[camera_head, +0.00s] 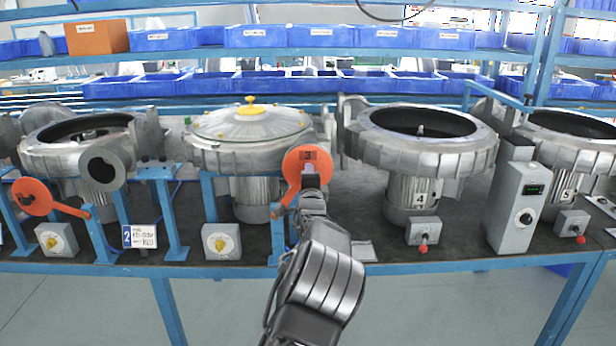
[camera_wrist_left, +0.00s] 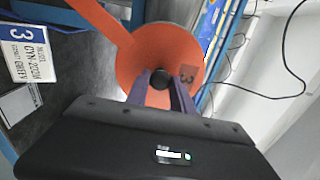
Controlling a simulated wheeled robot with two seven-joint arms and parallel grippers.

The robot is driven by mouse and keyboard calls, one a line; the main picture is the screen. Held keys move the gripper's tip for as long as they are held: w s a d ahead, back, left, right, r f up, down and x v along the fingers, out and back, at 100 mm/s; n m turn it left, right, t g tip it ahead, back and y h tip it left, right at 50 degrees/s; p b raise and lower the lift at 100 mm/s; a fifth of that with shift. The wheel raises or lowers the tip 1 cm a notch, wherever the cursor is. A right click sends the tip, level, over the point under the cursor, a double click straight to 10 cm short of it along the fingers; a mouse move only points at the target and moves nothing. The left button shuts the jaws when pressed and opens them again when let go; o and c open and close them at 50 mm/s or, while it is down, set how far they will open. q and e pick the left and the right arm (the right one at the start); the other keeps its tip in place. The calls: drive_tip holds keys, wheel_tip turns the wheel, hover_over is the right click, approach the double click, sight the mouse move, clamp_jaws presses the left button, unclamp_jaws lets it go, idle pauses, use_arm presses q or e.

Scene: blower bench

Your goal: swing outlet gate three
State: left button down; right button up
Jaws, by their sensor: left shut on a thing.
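Gate three is an orange disc (camera_head: 298,155) marked 3, with an orange lever running down to a blue post. It stands upright at the right front of the third blower (camera_head: 250,125), which has a clear cover with a yellow knob. The disc hides what lies directly behind it, so I see no open outlet there. My left gripper (camera_head: 312,185) is in front of the disc. In the left wrist view the orange disc (camera_wrist_left: 145,55) fills the upper middle, and my left gripper (camera_wrist_left: 160,88) is shut on its black knob (camera_wrist_left: 160,78). My right gripper is out of view.
Left of it, orange gate two (camera_head: 32,197) hangs beside an open outlet (camera_head: 103,170). Blower four (camera_head: 420,140) stands close on the right, then a grey control box (camera_head: 515,205). Switch boxes (camera_head: 221,241) line the bench front. Blue bins fill the shelves behind.

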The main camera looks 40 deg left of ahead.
use_arm(q)
drive_tip(key=c, duration=1.1)
unclamp_jaws()
drive_tip(key=shift+w+d+f, duration=0.1)
drive_tip(key=b+v, duration=0.2)
drive_tip(key=v, duration=0.6)
